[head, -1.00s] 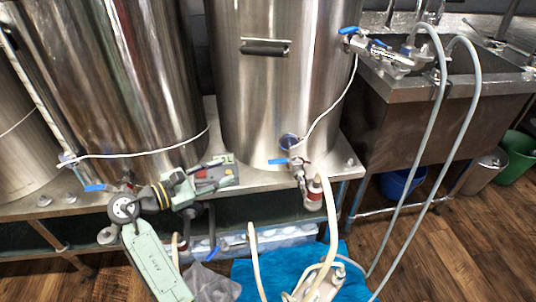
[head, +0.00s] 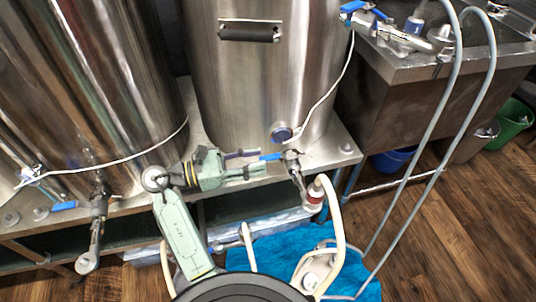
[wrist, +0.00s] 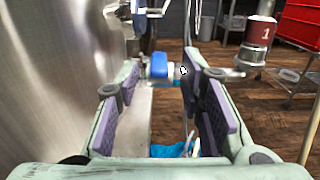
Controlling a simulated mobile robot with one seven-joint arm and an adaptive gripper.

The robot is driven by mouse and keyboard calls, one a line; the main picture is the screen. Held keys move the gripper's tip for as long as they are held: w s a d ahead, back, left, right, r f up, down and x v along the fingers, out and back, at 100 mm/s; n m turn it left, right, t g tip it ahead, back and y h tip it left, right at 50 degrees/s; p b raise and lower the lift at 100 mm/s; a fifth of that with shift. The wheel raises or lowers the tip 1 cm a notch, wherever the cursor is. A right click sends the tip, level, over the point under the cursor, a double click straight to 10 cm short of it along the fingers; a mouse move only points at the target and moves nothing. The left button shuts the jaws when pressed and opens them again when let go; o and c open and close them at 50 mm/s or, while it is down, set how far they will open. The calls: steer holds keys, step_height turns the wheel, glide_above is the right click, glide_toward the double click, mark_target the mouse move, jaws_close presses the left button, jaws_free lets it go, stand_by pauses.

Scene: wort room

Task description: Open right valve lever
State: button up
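The right valve (head: 292,162) sits low on the front of the right steel kettle. Its blue lever (head: 272,157) points left, toward my gripper. My gripper (head: 256,162) is open, with its fingertips at the lever's free end. In the wrist view the blue lever (wrist: 160,68) appears between my two purple-padded fingers, nearer the left one. I cannot tell whether a finger touches it. The valve's fitting with a red band (head: 313,195) hangs below; a red-banded fitting marked 1 (wrist: 260,33) shows in the wrist view.
Another valve lever, also blue (head: 62,206), is on the left kettle. Grey hoses (head: 425,145) hang by the sink (head: 400,110). A white cable (head: 320,105) runs down the right kettle.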

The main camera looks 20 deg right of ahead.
mark_target(268, 157)
steer(key=shift+d, duration=2.15)
steer(key=shift+c, duration=0.2)
jaws_close()
